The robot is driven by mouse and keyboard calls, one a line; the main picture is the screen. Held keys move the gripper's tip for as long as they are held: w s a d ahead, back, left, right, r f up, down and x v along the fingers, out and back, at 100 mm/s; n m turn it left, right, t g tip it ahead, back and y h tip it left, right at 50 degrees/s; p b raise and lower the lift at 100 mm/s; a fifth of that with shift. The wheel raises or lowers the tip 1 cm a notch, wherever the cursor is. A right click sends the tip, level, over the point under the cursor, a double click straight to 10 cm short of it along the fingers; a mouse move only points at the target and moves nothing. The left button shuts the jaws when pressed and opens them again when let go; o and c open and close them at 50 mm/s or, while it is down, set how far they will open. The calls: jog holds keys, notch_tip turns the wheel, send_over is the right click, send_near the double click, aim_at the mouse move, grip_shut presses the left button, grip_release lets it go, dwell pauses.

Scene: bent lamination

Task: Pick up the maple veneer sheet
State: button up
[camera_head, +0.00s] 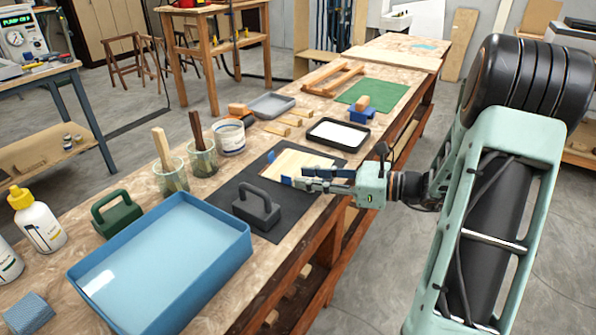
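A thin pale wood sheet (292,161), which looks like the maple veneer sheet, lies on a dark mat (236,171) on the workbench. A small blue patch shows at its left edge. My gripper (299,178) reaches in from the right, over the near side of the sheet. Its two fingers point left and look parted, with a gap between them. Nothing is visibly held. The fingers hide part of the sheet's near edge, and I cannot tell whether they touch it.
A black handled block (256,207) stands on the mat, left of my gripper. A black-rimmed white tray (338,134) lies just behind the sheet. A large blue tray (165,267), jars with brushes (171,174) and a white tub (229,137) crowd the bench's left side.

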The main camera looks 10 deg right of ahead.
aim_at(288, 177)
jog(key=b+x, duration=0.1)
jog(key=x, duration=0.4)
jog(key=shift+w+a+f+b, duration=0.1)
jog(key=shift+a+f+b, duration=0.1)
jog(key=shift+a+b, duration=0.1)
jog(key=shift+d, duration=0.1)
grip_shut()
